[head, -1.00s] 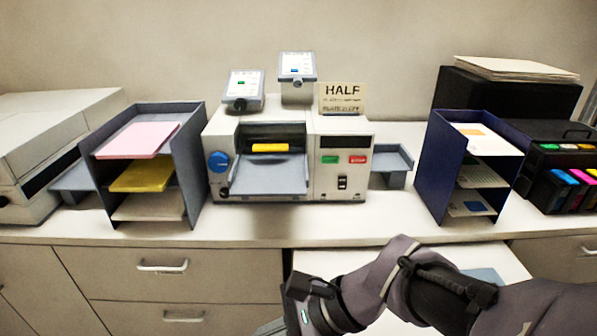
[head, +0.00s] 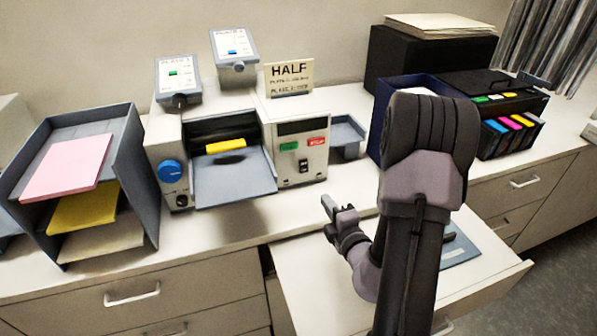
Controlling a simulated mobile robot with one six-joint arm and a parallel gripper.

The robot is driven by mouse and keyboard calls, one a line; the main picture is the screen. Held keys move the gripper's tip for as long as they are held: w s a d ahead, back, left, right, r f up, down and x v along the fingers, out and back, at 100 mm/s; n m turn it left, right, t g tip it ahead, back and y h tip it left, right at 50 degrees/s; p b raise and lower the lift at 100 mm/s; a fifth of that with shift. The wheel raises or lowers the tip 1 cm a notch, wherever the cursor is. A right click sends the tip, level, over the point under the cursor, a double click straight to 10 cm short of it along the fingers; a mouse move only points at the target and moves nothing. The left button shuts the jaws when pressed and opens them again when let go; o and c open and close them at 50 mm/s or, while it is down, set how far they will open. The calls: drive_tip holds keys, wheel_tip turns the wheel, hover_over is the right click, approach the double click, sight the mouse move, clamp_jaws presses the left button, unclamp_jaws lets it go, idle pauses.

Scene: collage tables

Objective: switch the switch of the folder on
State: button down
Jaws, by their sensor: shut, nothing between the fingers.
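The folder (head: 186,133) is a grey and white machine on the counter, left of centre in the head view. Its front panel has a small black rocker switch (head: 303,167) in a white plate, below a green button (head: 288,147) and a red button (head: 316,141). I cannot tell the switch's position at this size. My gripper (head: 328,204) is shut and empty, in front of the counter edge, below and a little right of the switch. It is apart from the machine. My arm covers part of the right side of the view.
A tray rack (head: 143,190) with pink and yellow paper stands left of the folder. A blue rack (head: 382,103) stands to the right, partly hidden by my arm. A sign (head: 289,77) reading HALF stands on top. A drawer (head: 300,282) is pulled out below my arm.

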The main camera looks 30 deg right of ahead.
sight(304, 171)
drive_tip(key=x, duration=0.9)
drive_tip(key=b+x, duration=0.1)
drive_tip(key=x, duration=0.4)
drive_tip(key=shift+w+a, duration=0.2)
drive_tip(key=shift+a, duration=0.05)
drive_tip(key=shift+f+b, duration=0.1)
drive_tip(key=shift+b, duration=0.2)
